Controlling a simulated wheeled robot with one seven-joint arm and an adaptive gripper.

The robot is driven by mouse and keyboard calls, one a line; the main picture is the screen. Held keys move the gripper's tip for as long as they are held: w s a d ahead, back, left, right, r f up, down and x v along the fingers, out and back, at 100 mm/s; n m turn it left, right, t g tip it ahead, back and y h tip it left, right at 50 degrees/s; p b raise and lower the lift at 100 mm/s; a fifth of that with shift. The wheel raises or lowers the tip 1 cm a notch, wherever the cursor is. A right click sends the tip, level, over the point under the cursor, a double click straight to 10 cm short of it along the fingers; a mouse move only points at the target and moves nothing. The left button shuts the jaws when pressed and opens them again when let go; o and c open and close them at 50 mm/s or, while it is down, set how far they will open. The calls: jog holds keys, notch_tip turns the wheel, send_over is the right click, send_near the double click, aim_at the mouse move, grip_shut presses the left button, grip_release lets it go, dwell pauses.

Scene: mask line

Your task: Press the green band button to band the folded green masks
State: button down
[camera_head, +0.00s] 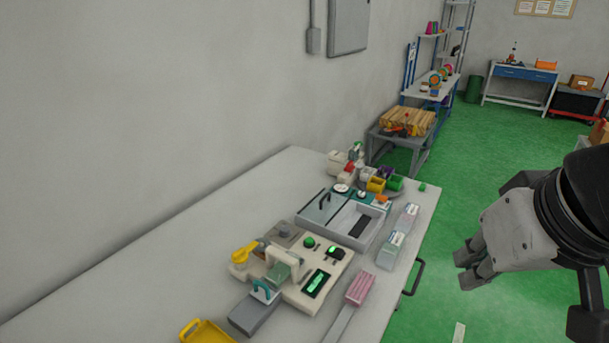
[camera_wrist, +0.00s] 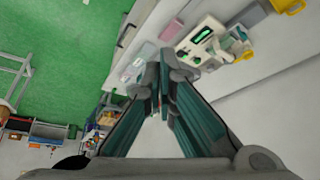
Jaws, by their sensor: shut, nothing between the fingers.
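A cream banding machine (camera_head: 296,292) stands on the long grey table. A round green button (camera_head: 309,242) sits on its top, near the back. A green folded stack (camera_head: 278,272), apparently the masks, lies in the machine's slot. My gripper (camera_head: 468,265) is shut and empty, off the table's right edge and well apart from the machine. In the wrist view the shut fingers (camera_wrist: 165,85) are in front, with the machine (camera_wrist: 208,38) beyond them.
A grey block with a teal handle (camera_head: 262,291) and a yellow tray (camera_head: 205,332) are at the near end. Pink masks (camera_head: 359,288) and clear packs (camera_head: 391,250) lie along the right edge. A grey lidded tray (camera_head: 375,233) stands behind. The table's left side is clear.

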jog(key=w+f+n+h, duration=0.15)
jog(key=w+n, duration=0.25)
jog(key=w, duration=0.9)
jog(key=n+t+y+b, duration=0.25)
jog(key=n+y, duration=0.45)
jog(key=n, duration=0.6)
send_over(307, 241)
notch_tip(307, 241, down, 22)
jog(key=shift+g, duration=0.45)
jog(key=shift+f+b, duration=0.2)
jog(key=shift+b, duration=0.15)
jog(key=shift+f+b, duration=2.85)
jog(key=shift+f, duration=1.45)
jog(key=shift+f, duration=0.15)
